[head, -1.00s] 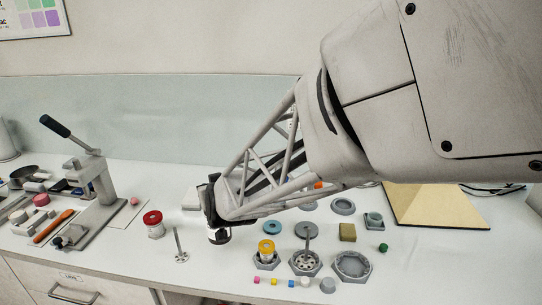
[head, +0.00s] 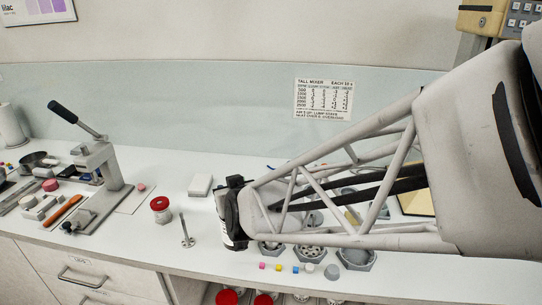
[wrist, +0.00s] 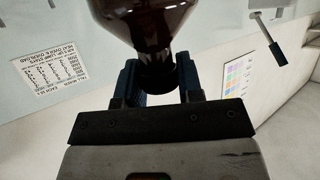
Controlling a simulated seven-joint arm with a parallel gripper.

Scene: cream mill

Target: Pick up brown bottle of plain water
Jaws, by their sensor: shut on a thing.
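My gripper (wrist: 157,78) is shut on a dark brown bottle (wrist: 147,22), with one finger on each side of its narrow neck in the wrist view. The bottle's wider body fills the top of that view and is cut off by the edge. In the head view the bottle (head: 222,207) shows a pale label beside my dark gripper (head: 236,205), over the front half of the counter. The label is too small to read. I cannot tell whether the bottle's base touches the counter.
A red-lidded jar (head: 160,207) and a metal stand (head: 186,236) are left of the bottle. A lever press (head: 97,165) stands farther left. Grey hexagonal holders (head: 355,257) and small coloured cubes (head: 278,267) lie to the right. A white box (head: 200,185) sits behind.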

